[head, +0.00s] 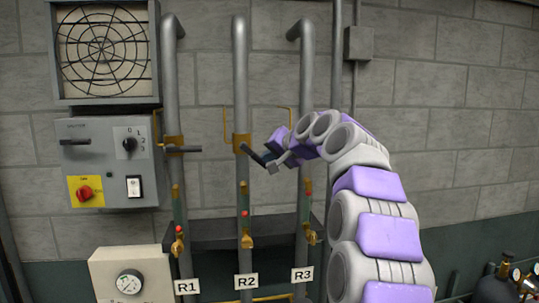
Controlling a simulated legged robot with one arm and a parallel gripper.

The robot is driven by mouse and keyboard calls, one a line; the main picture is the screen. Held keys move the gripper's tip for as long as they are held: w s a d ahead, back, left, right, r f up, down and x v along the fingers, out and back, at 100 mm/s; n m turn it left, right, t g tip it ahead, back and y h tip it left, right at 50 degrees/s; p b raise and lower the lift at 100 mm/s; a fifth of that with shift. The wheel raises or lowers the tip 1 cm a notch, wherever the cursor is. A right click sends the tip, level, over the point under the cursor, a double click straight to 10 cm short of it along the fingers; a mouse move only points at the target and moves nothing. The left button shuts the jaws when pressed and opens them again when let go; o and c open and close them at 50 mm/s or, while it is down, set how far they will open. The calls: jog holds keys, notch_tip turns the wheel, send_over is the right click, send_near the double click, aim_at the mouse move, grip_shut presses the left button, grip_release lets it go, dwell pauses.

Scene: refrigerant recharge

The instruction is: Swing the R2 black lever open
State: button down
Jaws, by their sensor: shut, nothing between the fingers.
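The R2 pipe (240,80) is the middle of three grey vertical pipes, above the R2 label (246,281). A brass valve body (241,142) sits on it. The R2 black lever (251,154) slants down and to the right from that valve. My gripper (272,166) is at the lever's outer end, coming from the right, with its fingers shut and nothing seen between them. It looks very close to the lever tip; I cannot tell whether they touch.
The R1 lever (183,149) points right from the left pipe. The R3 pipe (306,80) stands just behind my gripper, its valve hidden by my arm. A control box (108,160) and a gauge box (130,279) are at left.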

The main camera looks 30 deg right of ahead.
jog(key=shift+w+a+f+m+t+y+b, duration=0.15)
jog(key=shift+a+f+m+t+y+b, duration=0.55)
jog(key=shift+m, duration=0.35)
jog(key=shift+w+a+f+m+t+y+b, duration=0.15)
jog(key=shift+a+f+m+t+y+b, duration=0.3)
jog(key=shift+f+m+t+b, duration=0.5)
jog(key=shift+w+a+f+m+t+y+b, duration=0.15)
jog(key=shift+a+f+m+t+y+b, duration=0.4)
jog(key=shift+m, duration=0.65)
jog(key=shift+d, duration=0.25)
